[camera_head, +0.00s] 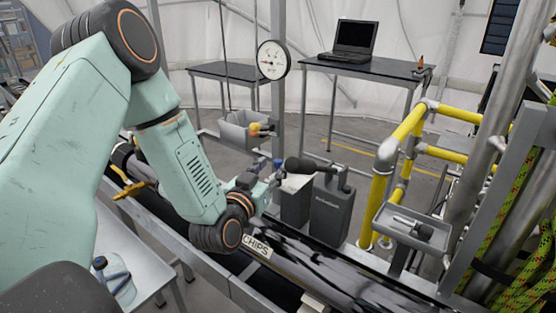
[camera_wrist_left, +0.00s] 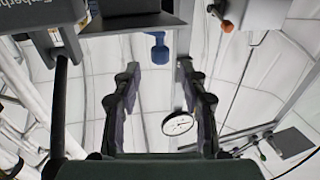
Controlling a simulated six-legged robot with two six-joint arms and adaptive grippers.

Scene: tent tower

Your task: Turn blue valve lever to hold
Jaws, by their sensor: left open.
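The blue valve lever (camera_head: 277,163) shows as a small blue end just beyond my left gripper (camera_head: 264,178) in the head view. In the left wrist view the blue lever (camera_wrist_left: 158,48) is near the top middle, lined up with the gap between the two fingers of my left gripper (camera_wrist_left: 158,70). The fingers are spread apart with nothing gripped between them. The lever appears slightly beyond the fingertips; I cannot tell whether they touch it. The valve body is mostly hidden. My right gripper is not in view.
A black-handled lever (camera_head: 308,165) on a dark grey box (camera_head: 331,208) stands close right of my left gripper. An orange-yellow knob (camera_head: 262,129) is at a grey bin (camera_head: 238,138) behind. A round gauge (camera_head: 273,60) stands above. Yellow railings (camera_head: 380,190) are at right.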

